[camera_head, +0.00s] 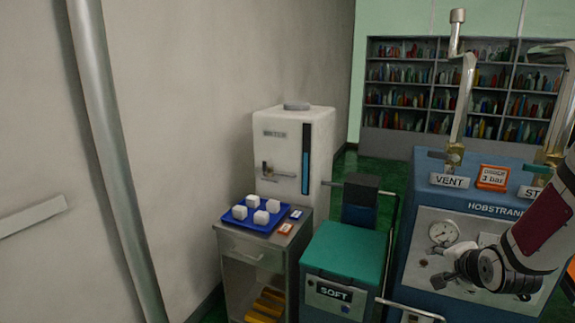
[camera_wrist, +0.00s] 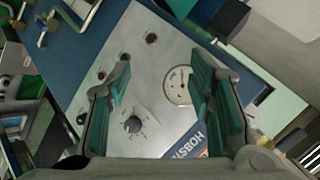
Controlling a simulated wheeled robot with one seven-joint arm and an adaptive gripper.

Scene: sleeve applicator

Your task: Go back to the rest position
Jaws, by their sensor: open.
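My gripper (camera_wrist: 165,78) is open and empty in the wrist view, its two green-padded fingers spread apart. Between and beyond the fingers is the pale front panel (camera_wrist: 150,65) of the blue HOBSTRAND machine, with a round gauge (camera_wrist: 178,86) near the right finger and a dark knob (camera_wrist: 133,124) near the left one. In the head view my arm comes in from the right edge, and its end stands in front of the blue machine (camera_head: 480,193), hiding part of the lower panel. How far the fingertips are from the panel I cannot tell.
Two pipes rise from the machine top, by the VENT sign (camera_head: 449,181). Bookshelves (camera_head: 450,87) stand behind.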

